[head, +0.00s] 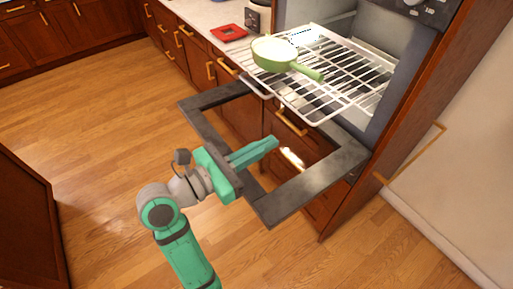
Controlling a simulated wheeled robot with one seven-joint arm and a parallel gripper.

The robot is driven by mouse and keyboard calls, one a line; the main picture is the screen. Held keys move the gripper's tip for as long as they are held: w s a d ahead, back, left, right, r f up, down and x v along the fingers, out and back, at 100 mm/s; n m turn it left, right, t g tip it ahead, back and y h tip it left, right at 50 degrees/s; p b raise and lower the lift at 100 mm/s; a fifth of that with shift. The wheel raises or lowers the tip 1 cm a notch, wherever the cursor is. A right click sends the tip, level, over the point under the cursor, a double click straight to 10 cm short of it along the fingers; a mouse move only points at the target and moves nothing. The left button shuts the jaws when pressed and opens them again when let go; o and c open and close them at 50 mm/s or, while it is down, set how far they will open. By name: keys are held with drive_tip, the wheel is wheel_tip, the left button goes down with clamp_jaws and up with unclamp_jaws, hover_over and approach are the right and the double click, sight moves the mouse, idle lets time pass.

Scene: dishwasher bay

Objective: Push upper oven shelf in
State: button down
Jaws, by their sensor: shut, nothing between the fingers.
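The upper oven shelf (345,100) is a white wire rack that sticks out of the open oven (390,50) at the upper right. A green pan (270,55) with a cream inside rests on the rack, its handle pointing right. The oven door (312,190) is a dark frame with a see-through middle, folded down below the rack. My gripper (276,141) is green and shut, with nothing in it. In the picture it shows over the door opening, below and left of the rack's front edge, apart from the rack. A lower shelf cannot be made out clearly.
A pale counter (205,15) with a red scale-like object (228,32) lies left of the oven. Wooden drawers (200,70) with brass handles run below it. A wooden cabinet (28,225) stands at the left edge. The wooden floor (95,130) between is clear.

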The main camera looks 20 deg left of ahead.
drive_tip(key=x, duration=0.9)
drive_tip(key=shift+w+d, duration=0.2)
